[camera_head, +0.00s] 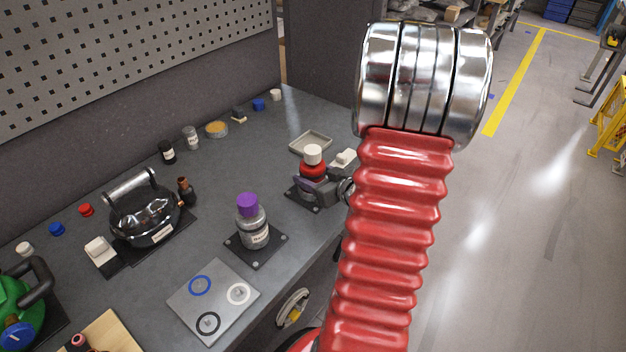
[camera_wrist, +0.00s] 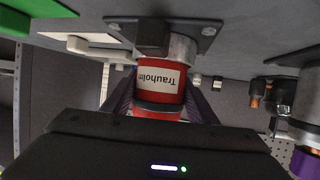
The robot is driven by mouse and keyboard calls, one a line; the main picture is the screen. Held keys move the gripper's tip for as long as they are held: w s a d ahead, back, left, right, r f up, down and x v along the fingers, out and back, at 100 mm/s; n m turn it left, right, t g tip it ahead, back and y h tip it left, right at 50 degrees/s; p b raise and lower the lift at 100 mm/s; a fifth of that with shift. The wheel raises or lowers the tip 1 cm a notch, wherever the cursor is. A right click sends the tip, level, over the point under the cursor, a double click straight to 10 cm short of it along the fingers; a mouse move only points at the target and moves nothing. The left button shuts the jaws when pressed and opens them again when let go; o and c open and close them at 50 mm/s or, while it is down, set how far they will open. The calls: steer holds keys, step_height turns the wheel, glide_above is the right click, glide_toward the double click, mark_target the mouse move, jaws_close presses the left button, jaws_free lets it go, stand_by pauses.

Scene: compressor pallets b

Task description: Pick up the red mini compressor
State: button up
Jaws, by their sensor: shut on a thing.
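The red mini compressor (camera_head: 313,171) is a small red body with a white cap, at the right part of the grey bench in the head view. It stands upright at a dark square plate (camera_head: 300,196). My gripper (camera_head: 317,187) reaches it from the right and is shut around its sides. In the wrist view, which looks upside down, the red compressor (camera_wrist: 160,80) with a white "Trauholm" label sits between the two fingers of my gripper (camera_wrist: 158,100). Its grey metal end is close to the plate (camera_wrist: 208,30); I cannot tell whether they touch.
A grey purple-capped bottle (camera_head: 252,228) stands on a plate nearby. A grey tray (camera_head: 310,142) lies behind. A black-and-chrome compressor (camera_head: 145,217), a ringed panel (camera_head: 213,300) and a green machine (camera_head: 18,310) are left. Bench (camera_head: 265,125) space is free behind.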

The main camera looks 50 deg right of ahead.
mark_target(313, 149)
jaws_close()
steer(key=shift+r, duration=0.1)
steer(key=shift+w+r, duration=0.1)
steer(key=shift+r, duration=4.95)
